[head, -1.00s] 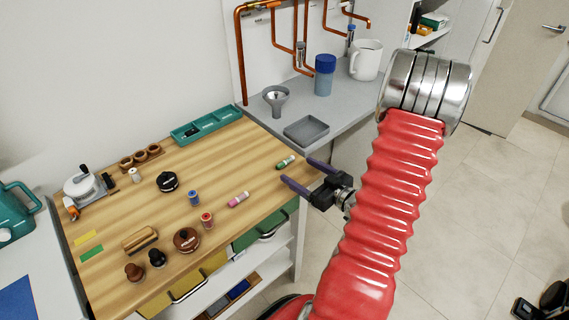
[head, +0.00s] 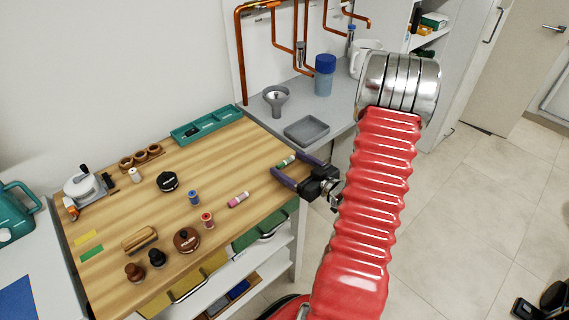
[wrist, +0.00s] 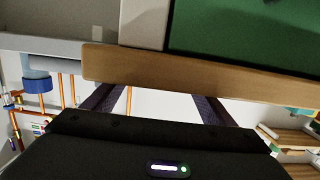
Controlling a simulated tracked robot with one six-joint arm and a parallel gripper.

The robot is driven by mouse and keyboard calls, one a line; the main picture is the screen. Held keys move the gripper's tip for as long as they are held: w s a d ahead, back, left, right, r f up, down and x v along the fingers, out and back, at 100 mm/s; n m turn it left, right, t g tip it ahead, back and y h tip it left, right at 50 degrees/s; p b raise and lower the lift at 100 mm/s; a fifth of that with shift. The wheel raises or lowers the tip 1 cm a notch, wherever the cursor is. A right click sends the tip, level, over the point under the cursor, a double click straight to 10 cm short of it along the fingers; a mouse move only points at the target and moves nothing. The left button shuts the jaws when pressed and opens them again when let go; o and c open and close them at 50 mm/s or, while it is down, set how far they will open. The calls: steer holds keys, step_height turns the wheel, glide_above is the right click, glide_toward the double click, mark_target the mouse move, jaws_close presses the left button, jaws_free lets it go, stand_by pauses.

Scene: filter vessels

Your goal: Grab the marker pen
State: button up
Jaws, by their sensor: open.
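Two pen-shaped things lie on the wooden worktop: a green and white marker (head: 286,161) near the right edge, and a pink and white marker (head: 238,200) further left and nearer the front. My gripper (head: 287,163) is open at the worktop's right edge. In the head view its fingertips straddle the green and white marker's place, with nothing clearly held; its height over the top is hard to tell. In the wrist view the open fingers (wrist: 153,98) show the worktop's edge across them, and neither marker is visible.
The wooden worktop (head: 120,205) also carries spools, dark round knobs, a brush and a teal tray (head: 206,125). A grey bench with a grey tray (head: 306,130), a funnel and a blue-lidded jar (head: 324,75) stands behind. Green drawer fronts (head: 262,230) sit below the worktop edge.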

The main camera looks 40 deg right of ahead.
steer(key=shift+c, duration=0.4)
steer(key=c, duration=1)
steer(key=shift+r, duration=0.1)
steer(key=shift+c, duration=0.2)
step_height(320, 180, up, 10)
